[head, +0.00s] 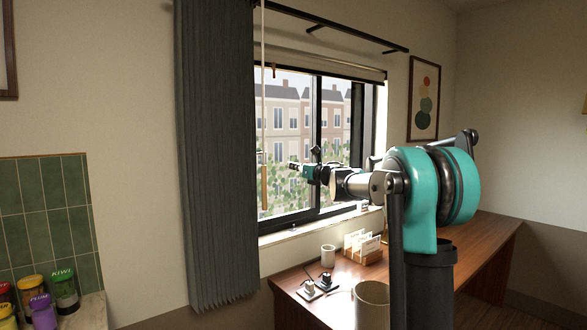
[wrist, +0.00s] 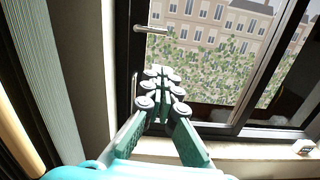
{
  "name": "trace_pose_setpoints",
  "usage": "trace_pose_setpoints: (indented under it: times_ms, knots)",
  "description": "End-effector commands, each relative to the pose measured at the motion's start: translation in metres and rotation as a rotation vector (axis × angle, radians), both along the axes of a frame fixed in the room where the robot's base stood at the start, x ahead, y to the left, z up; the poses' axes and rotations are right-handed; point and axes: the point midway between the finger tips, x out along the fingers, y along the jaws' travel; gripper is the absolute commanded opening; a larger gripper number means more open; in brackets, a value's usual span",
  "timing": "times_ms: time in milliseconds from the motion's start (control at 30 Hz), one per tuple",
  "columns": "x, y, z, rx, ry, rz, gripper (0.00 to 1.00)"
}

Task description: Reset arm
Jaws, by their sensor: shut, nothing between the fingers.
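My gripper (wrist: 160,84) shows in the wrist view with its fingers drawn together and nothing between them. It points toward the window (wrist: 215,60), with the frame and a light handle (wrist: 153,29) beyond the fingertips. In the head view my arm reaches out to the left in front of the window, and my gripper (head: 292,165) is small at its end, raised above the sill and the desk. I cannot tell how far the fingertips are from the glass.
A dark curtain (head: 215,150) hangs left of the window. A wooden desk (head: 478,245) below bears a white cup (head: 328,255), a card holder (head: 363,250), plugs (head: 312,288) and a round bin-like container (head: 371,305). Colourful jars (head: 64,290) stand at the lower left.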

Motion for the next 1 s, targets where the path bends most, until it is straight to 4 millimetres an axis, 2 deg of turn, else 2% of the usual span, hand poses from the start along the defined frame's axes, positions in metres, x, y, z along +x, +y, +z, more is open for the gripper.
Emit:
trace_pose_setpoints:
  times_ms: [67, 167, 267, 367, 400, 500, 600, 700, 833, 1000]
  knots:
    - [-0.001, -0.003, 0.0, 0.016, 0.007, -0.012, 0.0]
    - [-0.006, -0.021, -0.001, 0.124, 0.052, -0.079, 0.0]
    - [-0.019, -0.06, -0.012, 0.355, 0.145, -0.215, 0.0]
    - [-0.046, -0.113, -0.04, 0.682, 0.275, -0.389, 0.0]
    - [-0.059, -0.133, -0.056, 0.809, 0.324, -0.455, 0.0]
    - [-0.095, -0.173, -0.099, 1.099, 0.432, -0.6, 0.0]
    - [-0.136, -0.202, -0.147, 1.361, 0.528, -0.731, 0.0]
    - [-0.18, -0.222, -0.197, 1.602, 0.615, -0.857, 0.0]
    - [-0.241, -0.234, -0.262, 1.888, 0.715, -1.019, 0.0]
    - [-0.328, -0.231, -0.343, 2.22, 0.827, -1.245, 0.0]
